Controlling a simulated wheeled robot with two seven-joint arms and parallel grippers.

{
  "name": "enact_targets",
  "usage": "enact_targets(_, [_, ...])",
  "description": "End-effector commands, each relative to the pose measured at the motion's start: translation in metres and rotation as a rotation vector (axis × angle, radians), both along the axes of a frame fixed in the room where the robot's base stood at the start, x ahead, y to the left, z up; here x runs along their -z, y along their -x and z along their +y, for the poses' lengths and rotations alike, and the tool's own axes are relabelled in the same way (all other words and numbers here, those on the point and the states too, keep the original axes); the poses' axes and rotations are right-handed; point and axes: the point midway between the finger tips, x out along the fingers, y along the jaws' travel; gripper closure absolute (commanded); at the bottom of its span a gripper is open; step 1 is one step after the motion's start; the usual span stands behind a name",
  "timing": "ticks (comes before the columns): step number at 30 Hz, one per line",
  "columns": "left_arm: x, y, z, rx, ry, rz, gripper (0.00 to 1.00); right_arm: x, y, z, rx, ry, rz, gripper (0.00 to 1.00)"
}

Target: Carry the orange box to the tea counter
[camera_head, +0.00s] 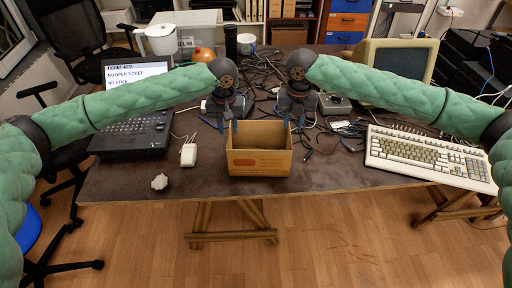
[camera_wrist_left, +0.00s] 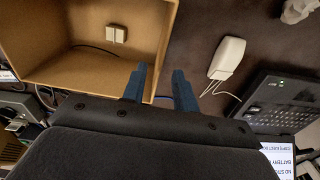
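The orange box (camera_head: 258,163) is an open-topped cardboard box standing upright near the table's front edge. My left gripper (camera_head: 228,124) is at its left wall, fingers pointing down and apart. In the left wrist view the open fingers (camera_wrist_left: 160,88) lie on either side of the line of the box wall (camera_wrist_left: 162,45); I cannot tell whether they touch it. My right gripper (camera_head: 294,122) is at the box's right wall, its two fingers apart. I cannot make out a tea counter for certain.
A laptop (camera_head: 130,135), a white mouse (camera_head: 188,154) and a crumpled pale lump (camera_head: 159,181) are left of the box. A beige keyboard (camera_head: 430,155) and old monitor (camera_head: 400,62) are right. Cables clutter the table behind. Open floor (camera_head: 300,245) lies in front.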

Motion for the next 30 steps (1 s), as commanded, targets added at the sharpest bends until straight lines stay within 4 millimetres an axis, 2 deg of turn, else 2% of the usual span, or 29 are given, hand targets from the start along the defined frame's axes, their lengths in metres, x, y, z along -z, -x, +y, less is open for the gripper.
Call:
enact_targets(3, [0.002,0.006,-0.002,-0.003,-0.007,0.015,0.71,-0.003,0.007,0.003,-0.021,0.017,0.017,0.71])
enact_targets(14, [0.005,0.006,-0.002,-0.003,-0.007,0.016,0.71,0.0,0.007,0.003,-0.021,0.018,0.019,0.71])
enact_targets(17, [0.012,0.006,-0.002,-0.004,-0.006,0.016,0.71,0.008,0.007,0.003,-0.021,0.019,0.019,0.71])
enact_targets(30, [0.068,0.006,-0.002,-0.004,-0.007,0.017,0.71,0.063,0.007,0.002,-0.019,0.018,0.019,0.71])
